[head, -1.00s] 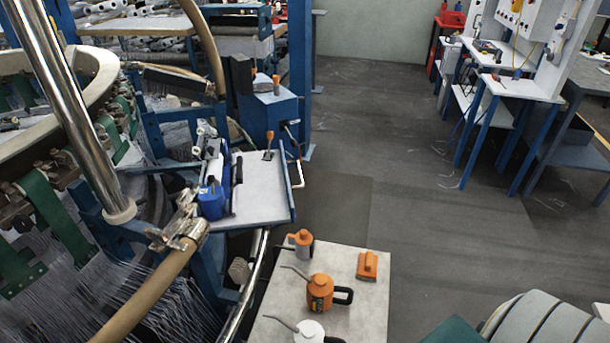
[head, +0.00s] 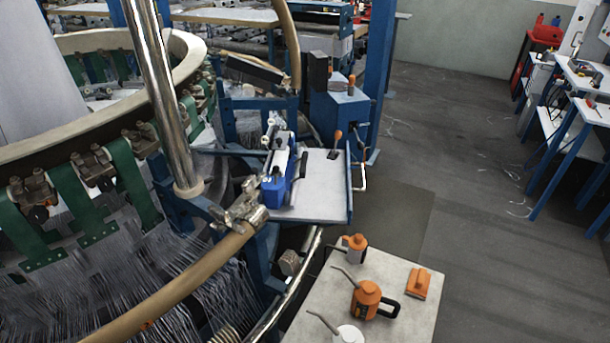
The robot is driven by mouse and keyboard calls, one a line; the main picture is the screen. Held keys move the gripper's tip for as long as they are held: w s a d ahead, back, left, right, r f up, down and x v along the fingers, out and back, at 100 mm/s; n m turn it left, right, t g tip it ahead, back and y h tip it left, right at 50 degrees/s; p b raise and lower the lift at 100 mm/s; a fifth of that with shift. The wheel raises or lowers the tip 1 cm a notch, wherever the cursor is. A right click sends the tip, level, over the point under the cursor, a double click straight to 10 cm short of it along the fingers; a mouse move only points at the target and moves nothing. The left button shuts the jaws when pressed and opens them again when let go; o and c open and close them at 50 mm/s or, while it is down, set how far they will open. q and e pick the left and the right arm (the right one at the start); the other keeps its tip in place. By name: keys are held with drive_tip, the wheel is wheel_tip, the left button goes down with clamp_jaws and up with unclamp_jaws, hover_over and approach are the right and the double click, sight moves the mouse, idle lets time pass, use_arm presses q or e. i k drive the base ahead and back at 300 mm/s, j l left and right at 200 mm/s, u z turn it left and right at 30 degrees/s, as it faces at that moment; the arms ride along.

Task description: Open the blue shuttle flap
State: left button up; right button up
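A blue shuttle (head: 276,178) with a white part on top sits at the left side of a grey tray-like shelf (head: 322,190) beside the circular loom. It is small here, and I cannot tell whether its flap is open or shut. Neither of my grippers shows in the head view.
The round loom (head: 100,120) with its green straps and white threads fills the left. A tan rail (head: 165,295) and a chrome post (head: 158,90) stand before the shelf. A small table (head: 415,312) holds an orange oil can (head: 367,298). Grey floor (head: 460,230) is open at right.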

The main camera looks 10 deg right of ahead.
sight(281, 139)
drive_tip(key=z, duration=1.7)
drive_tip(key=l+z, duration=0.8)
drive_tip(key=i+l+z, duration=0.1)
drive_tip(key=l+z, duration=0.3)
drive_tip(key=i+l+u, duration=0.35)
drive_tip(key=i, duration=0.2)
drive_tip(key=i+l+u, duration=0.4)
drive_tip(key=i, duration=0.15)
drive_tip(key=i+j+u, duration=0.2)
drive_tip(key=i+u, duration=0.25)
drive_tip(key=i, duration=0.55)
drive_tip(key=i+l+u, duration=0.15)
drive_tip(key=i+u, duration=0.35)
drive_tip(key=i, duration=0.5)
drive_tip(key=i+j+u, duration=0.15)
drive_tip(key=i+u, duration=0.6)
drive_tip(key=u, duration=0.15)
drive_tip(key=i+l+u, duration=0.15)
drive_tip(key=i+u, duration=0.3)
drive_tip(key=i+l+u, duration=0.25)
drive_tip(key=u, duration=0.2)
